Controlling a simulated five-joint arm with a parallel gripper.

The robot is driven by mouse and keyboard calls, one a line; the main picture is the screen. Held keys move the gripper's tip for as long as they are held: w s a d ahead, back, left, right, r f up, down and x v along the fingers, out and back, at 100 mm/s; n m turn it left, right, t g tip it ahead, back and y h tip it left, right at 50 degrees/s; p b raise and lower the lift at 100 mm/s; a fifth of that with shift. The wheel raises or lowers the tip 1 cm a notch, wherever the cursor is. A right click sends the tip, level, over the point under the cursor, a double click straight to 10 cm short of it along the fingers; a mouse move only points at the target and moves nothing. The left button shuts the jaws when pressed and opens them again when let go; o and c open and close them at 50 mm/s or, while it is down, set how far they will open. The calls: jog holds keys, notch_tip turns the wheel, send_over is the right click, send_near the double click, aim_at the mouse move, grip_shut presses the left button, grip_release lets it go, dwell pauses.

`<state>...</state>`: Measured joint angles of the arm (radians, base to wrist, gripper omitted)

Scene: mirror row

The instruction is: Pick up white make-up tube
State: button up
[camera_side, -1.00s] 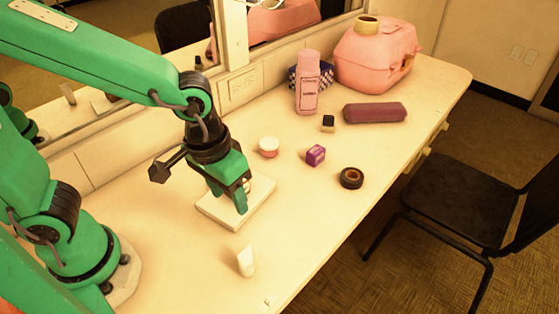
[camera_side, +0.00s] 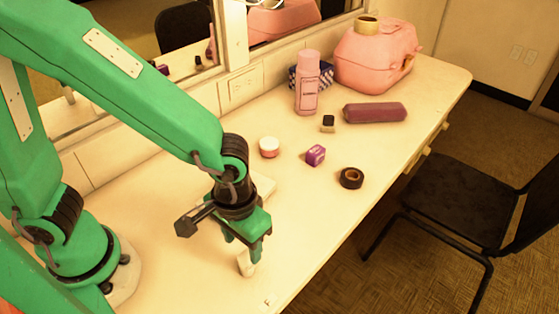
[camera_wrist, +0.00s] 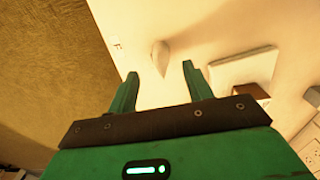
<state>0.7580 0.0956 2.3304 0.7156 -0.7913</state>
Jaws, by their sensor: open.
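The white make-up tube (camera_side: 246,263) stands upright on the table near its front edge in the side view. My green gripper (camera_side: 241,248) is just above it and hides its upper part. In the wrist view the tube (camera_wrist: 161,57) lies ahead of the gap between my fingertips (camera_wrist: 160,72). The fingers are apart with nothing held between them. I cannot tell whether a finger touches the tube.
A pale flat block (camera_side: 262,185) lies behind my gripper, largely hidden. A white-and-red jar (camera_side: 269,147), a purple box (camera_side: 315,155) and a black tape roll (camera_side: 351,178) stand farther along.

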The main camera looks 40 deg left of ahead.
aim_at(244, 250)
jog(key=shift+f, duration=0.2)
jog(key=shift+w+f, duration=0.1)
jog(key=shift+f, duration=2.45)
jog(key=c, duration=1.1)
